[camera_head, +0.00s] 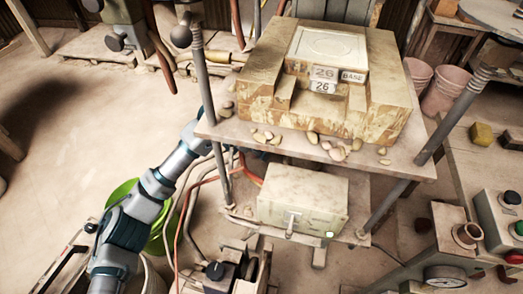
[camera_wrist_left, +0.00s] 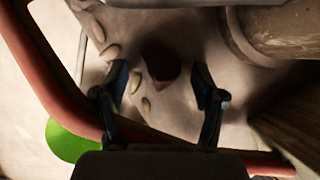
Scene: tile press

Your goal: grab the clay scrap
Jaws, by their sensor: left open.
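Clay scraps (camera_head: 266,137) lie as several small pale and pinkish pieces along the front edge of the press plate (camera_head: 225,133). In the left wrist view, a dark reddish-brown lump (camera_wrist_left: 160,62) lies between and just beyond the fingertips, with pale scraps (camera_wrist_left: 135,82) beside it. My left gripper (camera_wrist_left: 162,84) is open and empty, its two fingers either side of these pieces. In the head view my left arm (camera_head: 172,168) reaches up to the plate's left edge; its gripper is hard to make out behind the post. My right gripper is not in view.
Slanted metal posts (camera_head: 207,80) stand at the plate's left and right. The block mould (camera_head: 370,90) fills most of the plate. A pale box (camera_head: 303,198) sits below it. Hoses (camera_head: 190,207) and a green bucket (camera_head: 122,192) are close to my left arm. A control panel (camera_head: 497,215) is at right.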

